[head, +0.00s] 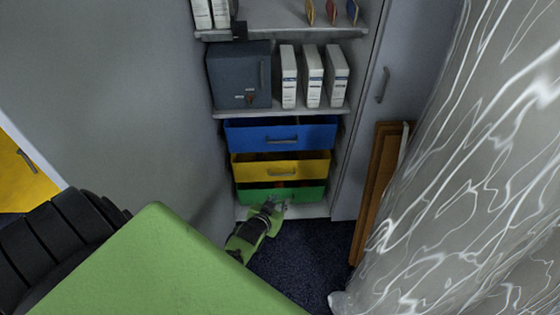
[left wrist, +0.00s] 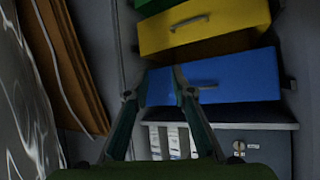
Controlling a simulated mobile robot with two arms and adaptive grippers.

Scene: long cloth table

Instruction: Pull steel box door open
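The steel box (head: 232,76) is grey-blue and stands on a middle shelf at the left of the cabinet. In the left wrist view, which is turned over, part of the steel box (left wrist: 268,147) shows at the lower right. My left gripper (head: 276,207) is low in front of the green drawer, well below the box. In the left wrist view its fingers (left wrist: 157,88) are apart with nothing between them. My right gripper is not in view.
White binders (head: 312,78) stand right of the box. Below are blue (head: 250,135), yellow (head: 250,167) and green (head: 310,192) drawers, apparently pulled out somewhat. A grey cabinet door (head: 365,150) is at the right, with a wooden board (head: 375,185) and a marbled surface (head: 470,170) beyond.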

